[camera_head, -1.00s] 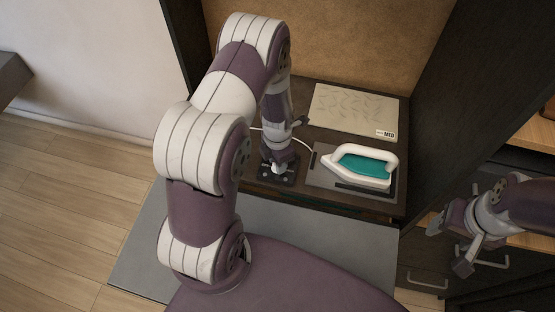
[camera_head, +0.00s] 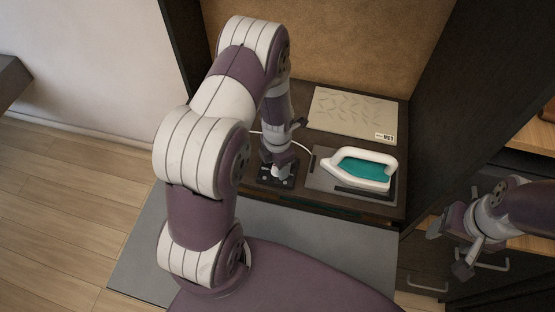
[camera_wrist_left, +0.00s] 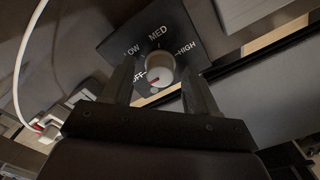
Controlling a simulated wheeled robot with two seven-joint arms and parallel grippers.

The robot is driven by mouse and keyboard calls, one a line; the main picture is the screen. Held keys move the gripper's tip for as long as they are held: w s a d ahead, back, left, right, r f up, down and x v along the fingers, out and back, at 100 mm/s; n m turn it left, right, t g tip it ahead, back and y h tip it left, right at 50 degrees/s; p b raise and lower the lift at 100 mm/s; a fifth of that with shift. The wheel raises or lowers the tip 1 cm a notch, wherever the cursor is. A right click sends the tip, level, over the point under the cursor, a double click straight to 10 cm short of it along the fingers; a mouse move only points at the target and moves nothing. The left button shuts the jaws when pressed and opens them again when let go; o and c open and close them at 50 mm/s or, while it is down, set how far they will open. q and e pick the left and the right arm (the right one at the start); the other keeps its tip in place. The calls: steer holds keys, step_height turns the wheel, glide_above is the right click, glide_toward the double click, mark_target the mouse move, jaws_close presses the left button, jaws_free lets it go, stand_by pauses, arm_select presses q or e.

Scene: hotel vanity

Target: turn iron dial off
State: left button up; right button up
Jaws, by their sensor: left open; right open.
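The iron dial (camera_wrist_left: 160,68) is a round light-grey knob on a black plate (camera_wrist_left: 133,34) marked OFF, LOW, MED and HIGH in the left wrist view. Its red mark sits at the lower left, close to OFF. My left gripper (camera_wrist_left: 160,88) is open, with one finger on each side of the knob; I cannot tell whether they touch it. In the head view my left gripper (camera_head: 277,170) is over the dark dial plate (camera_head: 264,179) and hides most of the knob. My right gripper (camera_head: 449,252) is open and empty at the right, away from the dial.
A white and teal iron (camera_head: 362,168) lies on a grey rest (camera_head: 325,178) right of the dial. A beige patterned board (camera_head: 352,112) lies behind it. A white cord (camera_wrist_left: 26,62) runs to plugs at the left in the wrist view. Dark panels flank the vanity top.

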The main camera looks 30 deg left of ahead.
arm_select(q)
step_height(320, 180, up, 13)
steer(key=b, duration=0.1)
steer(key=shift+f+b, duration=0.2)
steer(key=shift+b, duration=0.2)
